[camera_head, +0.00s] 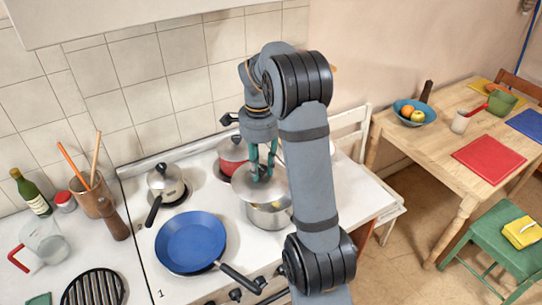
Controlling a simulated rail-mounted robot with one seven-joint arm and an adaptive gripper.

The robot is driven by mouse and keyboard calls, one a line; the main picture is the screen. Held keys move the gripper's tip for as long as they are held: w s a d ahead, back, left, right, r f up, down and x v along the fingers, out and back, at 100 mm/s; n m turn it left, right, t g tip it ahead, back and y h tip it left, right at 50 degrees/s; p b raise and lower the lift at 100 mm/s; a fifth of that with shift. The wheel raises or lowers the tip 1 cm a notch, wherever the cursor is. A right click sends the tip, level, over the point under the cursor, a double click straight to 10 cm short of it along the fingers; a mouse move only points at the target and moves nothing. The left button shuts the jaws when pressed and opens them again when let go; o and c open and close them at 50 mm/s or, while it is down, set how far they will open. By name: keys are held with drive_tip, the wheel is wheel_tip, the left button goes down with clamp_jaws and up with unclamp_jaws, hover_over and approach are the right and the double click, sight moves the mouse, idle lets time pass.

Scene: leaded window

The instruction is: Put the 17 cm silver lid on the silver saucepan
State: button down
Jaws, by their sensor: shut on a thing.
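My gripper (262,170) points down over the stove and is shut on a silver lid (246,187), by the middle of its top. The lid is over the silver saucepan (268,217) on the front right of the stove. The lid appears slightly above the pan and a little to the left, with part of the pan's opening showing at the right. Whether the rim touches is hard to tell. My arm hides the right side of the lid and pan.
A red pot (232,156) with a lid stands close behind. A small lidded silver pan (165,184) and a blue frying pan (191,243) are to the left. A pepper mill (113,219) stands left of the stove. A wooden table (425,130) is at the right.

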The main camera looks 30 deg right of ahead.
sight(272, 178)
drive_tip(key=d+m, duration=0.3)
drive_tip(key=shift+w+d+f+p, duration=0.15)
drive_tip(key=shift+w+d+p, duration=0.05)
drive_tip(key=shift+w+p, duration=0.2)
drive_tip(key=shift+d+f+m, duration=0.2)
drive_tip(key=shift+m, duration=0.2)
wheel_tip(272, 178, down, 5)
drive_tip(key=b, duration=0.4)
drive_tip(key=shift+r, duration=0.1)
drive_tip(key=shift+f+b, duration=0.35)
drive_tip(key=shift+b, duration=0.05)
drive_tip(key=shift+f+b, duration=0.55)
drive_tip(key=shift+b, duration=0.4)
idle(1.2)
idle(0.4)
drive_tip(key=c, duration=1.3)
unclamp_jaws()
drive_tip(key=shift+o, duration=0.7)
drive_tip(key=o, duration=0.4)
drive_tip(key=shift+c, duration=0.2)
